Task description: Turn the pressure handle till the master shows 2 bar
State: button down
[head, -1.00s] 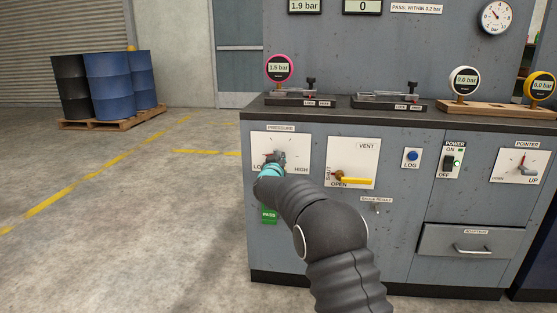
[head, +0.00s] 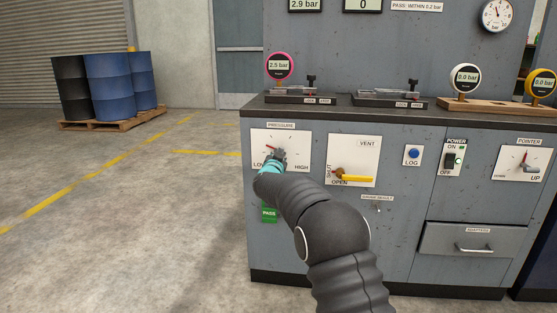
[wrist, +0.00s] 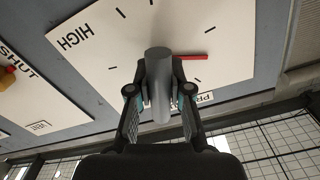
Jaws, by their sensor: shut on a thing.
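My gripper (wrist: 160,101) is shut on the grey pressure handle (wrist: 158,62) in the wrist view. A red pointer (wrist: 192,57) sticks out beside the handle over the white dial plate (wrist: 225,30). In the head view my gripper (head: 277,158) is at the PRESSURE plate (head: 297,148), and it hides most of the handle. The master display (head: 305,5) at the top reads 2.9 bar. The pink gauge (head: 279,66) on the bench reads 2.5 bar.
The VENT plate with its yellow lever (head: 357,179) at OPEN is just right of my gripper. A green PASS label (head: 269,214) is below. White (head: 465,78) and yellow (head: 541,82) gauges read 0.0 bar. The floor at left is clear up to the barrels (head: 108,84).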

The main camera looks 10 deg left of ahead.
jog(key=m+b, duration=0.2)
jog(key=m, duration=0.4)
jog(key=shift+f+b, duration=0.15)
jog(key=shift+b, duration=0.15)
jog(key=shift+m, duration=0.3)
grip_release()
dwell(0.3)
jog(key=s, duration=1.2)
jog(key=shift+a, duration=0.2)
